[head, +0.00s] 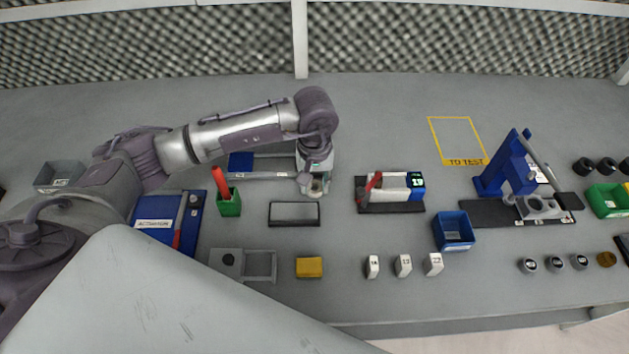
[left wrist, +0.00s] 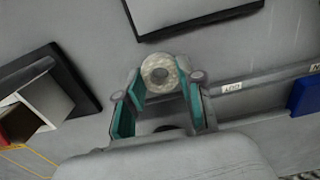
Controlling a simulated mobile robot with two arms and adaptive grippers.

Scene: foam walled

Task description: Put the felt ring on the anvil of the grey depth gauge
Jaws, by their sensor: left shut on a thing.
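My left gripper (head: 317,187) points down over the bench, behind and right of the dark-framed tray. In the left wrist view its teal-padded fingers (left wrist: 163,88) are shut on the pale, speckled felt ring (left wrist: 160,66), whose hole faces the camera. The likely grey depth gauge is the light grey instrument (head: 393,187) with a lit display and red lever on a dark base, right of the gripper. Part of it shows at the left of the left wrist view (left wrist: 38,100). I cannot make out its anvil. My right gripper is not in view.
The dark-framed tray (head: 294,223) lies in front of my gripper, and a green cup (head: 230,206) stands left. A blue bin (head: 454,232) and a blue press (head: 507,174) stand right.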

